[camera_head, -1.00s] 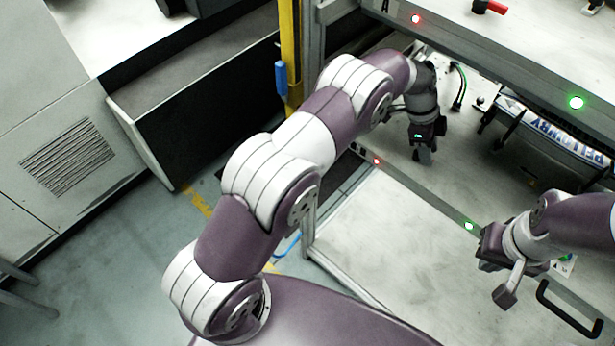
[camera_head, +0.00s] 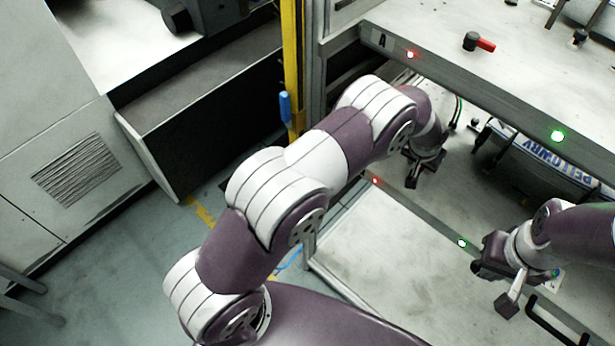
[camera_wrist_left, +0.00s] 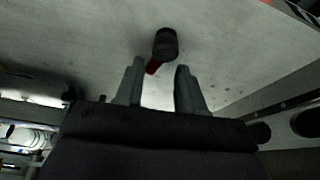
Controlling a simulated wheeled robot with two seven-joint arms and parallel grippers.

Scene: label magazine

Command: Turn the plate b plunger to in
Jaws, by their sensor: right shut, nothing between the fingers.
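The plate b plunger, a black knob (camera_wrist_left: 165,43) with a short red handle (camera_wrist_left: 153,66), stands on a pale plate in the left wrist view. Its red handle points toward my left gripper (camera_wrist_left: 158,88), whose fingers are apart with the handle's tip just ahead of the gap. In the head view my left gripper (camera_head: 412,174) is over the lower plate, below the upper plate's edge, and this plunger cannot be made out there. My right gripper (camera_head: 507,303) is shut and empty over the front right of the lower level.
The upper plate (camera_head: 550,85), marked A, overhangs the left gripper and bears another black knob with a red handle (camera_head: 475,42). A black handle (camera_head: 550,325) is near the right gripper. The lower plate's front (camera_head: 370,240) is clear.

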